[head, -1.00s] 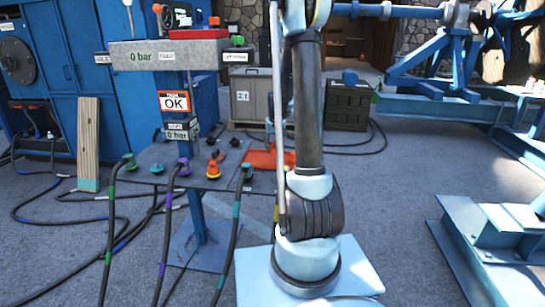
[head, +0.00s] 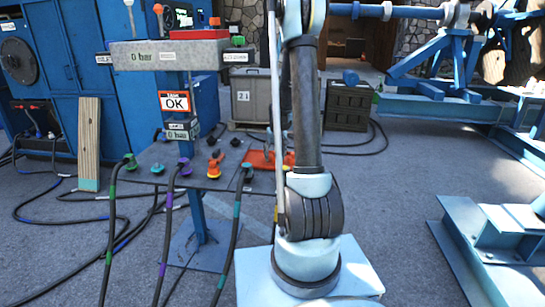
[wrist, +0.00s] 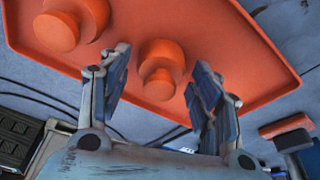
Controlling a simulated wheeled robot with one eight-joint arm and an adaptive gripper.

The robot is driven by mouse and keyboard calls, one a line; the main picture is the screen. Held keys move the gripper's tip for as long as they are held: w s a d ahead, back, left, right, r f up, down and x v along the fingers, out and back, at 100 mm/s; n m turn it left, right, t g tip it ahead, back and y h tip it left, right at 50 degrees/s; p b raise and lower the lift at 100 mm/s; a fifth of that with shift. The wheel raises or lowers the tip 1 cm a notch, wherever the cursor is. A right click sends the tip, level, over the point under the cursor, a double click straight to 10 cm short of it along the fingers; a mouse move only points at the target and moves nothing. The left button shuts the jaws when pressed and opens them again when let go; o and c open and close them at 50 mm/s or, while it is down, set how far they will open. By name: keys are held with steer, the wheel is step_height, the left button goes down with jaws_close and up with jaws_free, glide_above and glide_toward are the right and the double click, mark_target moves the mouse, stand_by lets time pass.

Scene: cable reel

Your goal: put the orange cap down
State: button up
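An orange cap (wrist: 160,68) stands on the orange tray (wrist: 228,60) in the wrist view. My gripper (wrist: 160,88) is open, with one finger on each side of this cap and visible gaps between the fingers and it. A second orange cap (wrist: 68,25) is on the tray to the left. In the head view the orange tray (head: 256,160) lies at the right end of the grey table, partly hidden by my arm. My gripper (head: 278,143) is small and partly hidden there, over the tray.
The grey table (head: 150,172) holds several coloured fittings, including an orange one (head: 214,168) left of the tray. Hoses hang from its front edge. A gauge post with an OK sign (head: 174,102) rises behind. Crates (head: 250,97) stand farther back.

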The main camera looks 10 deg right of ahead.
steer(key=shift+r, duration=0.1)
steer(key=v, duration=1.2)
steer(key=s+a+r, duration=0.1)
steer(key=s+r, duration=0.2)
steer(key=s, duration=0.8)
steer(key=s+r, duration=0.2)
steer(key=s, duration=0.8)
steer(key=s+f, duration=0.3)
steer(key=s, duration=0.6)
steer(key=s+a+f, duration=0.1)
steer(key=s+f, duration=0.3)
steer(key=s, duration=0.6)
steer(key=shift+s+a+m+g, duration=0.15)
steer(key=shift+s+m+g, duration=0.15)
steer(key=shift+s+g, duration=0.1)
steer(key=shift+w+f, duration=0.2)
steer(key=shift+w, duration=0.2)
